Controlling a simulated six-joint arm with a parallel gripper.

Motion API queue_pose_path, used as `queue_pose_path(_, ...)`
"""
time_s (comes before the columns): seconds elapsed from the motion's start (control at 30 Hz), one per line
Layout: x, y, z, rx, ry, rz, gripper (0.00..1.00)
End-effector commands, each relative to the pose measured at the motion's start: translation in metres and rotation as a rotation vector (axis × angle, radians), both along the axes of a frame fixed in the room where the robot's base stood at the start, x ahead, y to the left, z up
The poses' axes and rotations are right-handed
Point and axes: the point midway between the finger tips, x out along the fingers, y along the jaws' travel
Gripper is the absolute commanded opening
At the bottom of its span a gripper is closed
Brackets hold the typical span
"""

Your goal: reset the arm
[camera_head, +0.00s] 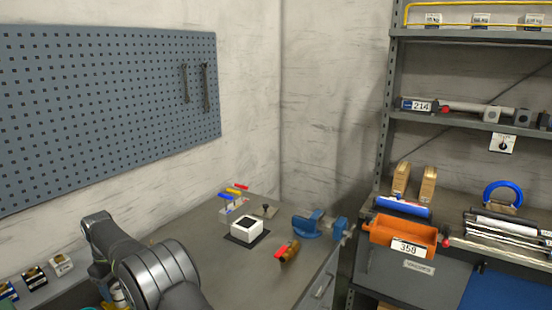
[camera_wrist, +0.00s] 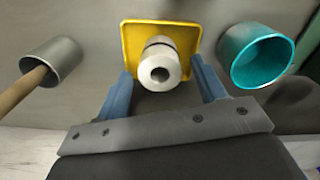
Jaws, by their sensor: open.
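My gripper (camera_wrist: 161,72) is open in the wrist view, with its two blue fingers spread apart. A pale cylindrical piece (camera_wrist: 160,67) with a hole in its end shows between the fingers, with gaps on both sides. It stands on a yellow square plate (camera_wrist: 133,45). In the head view my grey arm bends down at the lower left, and my gripper cannot be made out there.
In the wrist view, a grey cup (camera_wrist: 62,58) holding a wooden rod is at left and a teal cup (camera_wrist: 250,55) at right. In the head view, the bench (camera_head: 225,273) bears a white box (camera_head: 245,230), a blue vise (camera_head: 308,224) and a red-tipped brown object (camera_head: 288,251). An orange bin (camera_head: 391,231) is on the shelving.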

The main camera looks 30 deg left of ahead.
Motion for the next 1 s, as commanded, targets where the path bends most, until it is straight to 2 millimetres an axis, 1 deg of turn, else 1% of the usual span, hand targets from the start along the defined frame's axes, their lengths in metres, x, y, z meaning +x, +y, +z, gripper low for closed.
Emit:
queue_pose_path(0.03,0.000,-0.001,-0.012,-0.004,0.001,0.000,0.64)
queue_pose_path(0.1,0.000,-0.001,-0.024,-0.003,0.000,0.000,0.64)
queue_pose_path(0.13,0.000,0.001,-0.011,0.004,-0.001,0.000,0.64)
queue_pose_path(0.2,0.000,0.001,0.000,0.003,0.000,0.000,0.64)
queue_pose_path(0.3,0.000,0.000,0.011,0.001,-0.001,0.000,0.64)
queue_pose_path(0.43,0.000,0.000,0.019,0.001,0.000,0.000,0.64)
queue_pose_path(0.83,0.000,0.000,0.021,0.000,0.000,0.000,0.64)
queue_pose_path(0.93,0.000,0.000,0.016,-0.001,0.001,0.000,0.64)
queue_pose_path(1.0,0.000,0.000,0.009,-0.003,0.000,0.000,0.64)
